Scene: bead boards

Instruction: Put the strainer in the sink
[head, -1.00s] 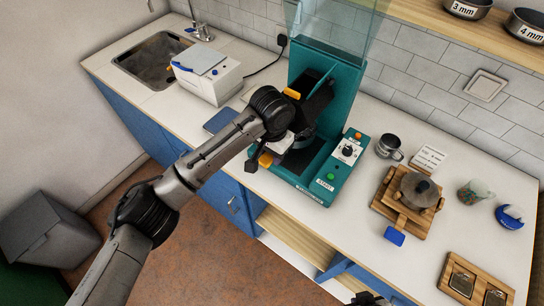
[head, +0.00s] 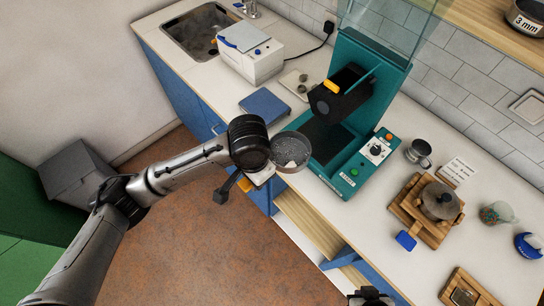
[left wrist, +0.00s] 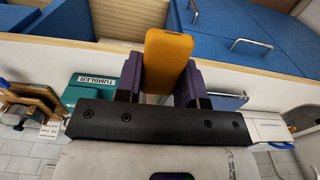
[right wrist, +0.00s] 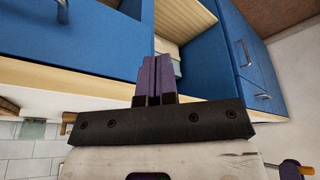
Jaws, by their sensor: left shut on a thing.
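The strainer is a round dark grey pan (head: 291,148) in the head view, held out level or nearly so at the counter's front edge, left of the teal tumbler's base. A few pale bits show inside it. My left gripper (left wrist: 160,75) is shut on its orange handle (left wrist: 168,62) in the left wrist view. In the head view my wrist mostly hides that grip. The sink (head: 172,38) is set in the counter at the far back left, beyond the strainer. My right gripper (head: 370,297) is at the bottom edge; its fingers are together and empty in the right wrist view (right wrist: 155,80).
A teal tumbler (head: 385,60) with a dark drum stands right of the strainer. Between strainer and sink are a blue flat item (head: 265,106), a small tray (head: 292,86) and a white box (head: 252,64). A wooden stand (head: 425,228) and cups are at right.

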